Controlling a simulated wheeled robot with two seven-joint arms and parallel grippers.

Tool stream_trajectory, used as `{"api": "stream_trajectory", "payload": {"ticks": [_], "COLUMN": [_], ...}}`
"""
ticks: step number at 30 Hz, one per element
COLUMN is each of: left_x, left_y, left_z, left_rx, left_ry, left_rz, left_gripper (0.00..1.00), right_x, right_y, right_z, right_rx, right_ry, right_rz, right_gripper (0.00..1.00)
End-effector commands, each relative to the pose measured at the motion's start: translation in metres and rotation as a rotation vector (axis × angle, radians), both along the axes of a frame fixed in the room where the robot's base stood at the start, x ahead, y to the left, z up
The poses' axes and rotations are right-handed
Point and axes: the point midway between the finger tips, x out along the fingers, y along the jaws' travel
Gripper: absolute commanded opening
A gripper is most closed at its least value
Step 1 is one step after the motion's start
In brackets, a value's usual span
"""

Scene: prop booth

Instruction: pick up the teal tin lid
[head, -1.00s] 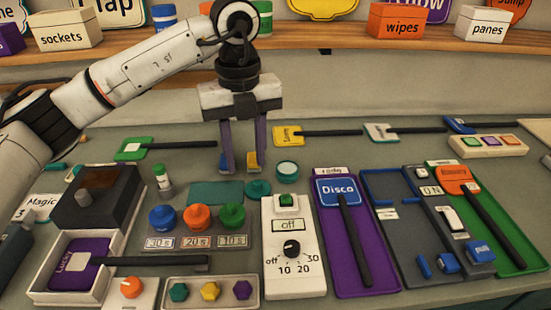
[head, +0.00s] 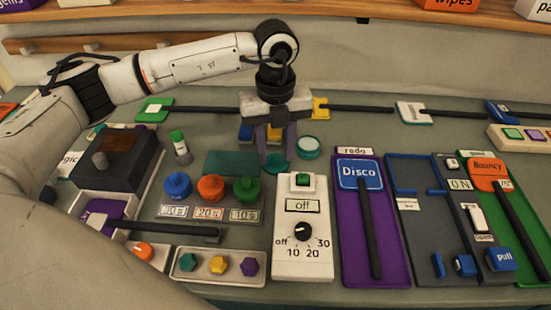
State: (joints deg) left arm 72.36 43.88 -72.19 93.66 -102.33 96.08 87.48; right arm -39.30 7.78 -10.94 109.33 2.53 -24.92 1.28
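The teal tin lid (head: 276,163) is a flat round disc on the grey-green counter, at the right end of a flat teal mat. The teal tin (head: 308,149), round with a pale top, stands just right of and behind it. My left gripper (head: 277,154) points down at the lid, its two purple-grey fingers apart, one toward each side of it. The fingers partly cover the lid, and I cannot tell whether they touch it. My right gripper is not in view.
The white timer box (head: 302,265) stands in front of the lid. Blue, orange and green knobs (head: 245,190) are at front left. A green-capped bottle (head: 181,147) stands left. The purple Disco tray (head: 352,240) lies to the right.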

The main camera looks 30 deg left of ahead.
Motion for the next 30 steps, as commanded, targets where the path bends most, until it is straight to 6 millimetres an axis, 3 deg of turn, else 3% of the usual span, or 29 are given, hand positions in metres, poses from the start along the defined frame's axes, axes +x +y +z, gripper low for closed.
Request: {"api": "stream_trajectory", "payload": {"ticks": [8, 15, 24, 30], "left_x": [0.0, 0.0, 0.0, 0.001], "left_y": [0.0, 0.0, 0.0, -0.001], "left_z": [-0.006, -0.005, -0.003, 0.023], "left_rx": [-0.001, -0.001, -0.002, -0.002], "left_ry": [-0.001, -0.001, -0.001, -0.006], "left_rz": [-0.001, -0.001, -0.001, -0.001], "left_gripper": [0.35, 0.0, 0.0, 0.0], "right_x": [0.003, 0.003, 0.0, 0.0], "right_y": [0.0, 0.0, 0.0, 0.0], "right_z": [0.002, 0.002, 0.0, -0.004], "right_rx": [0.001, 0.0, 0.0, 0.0], "right_ry": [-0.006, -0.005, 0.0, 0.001], "right_rz": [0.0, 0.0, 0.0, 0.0], "right_gripper": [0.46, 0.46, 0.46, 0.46]}}
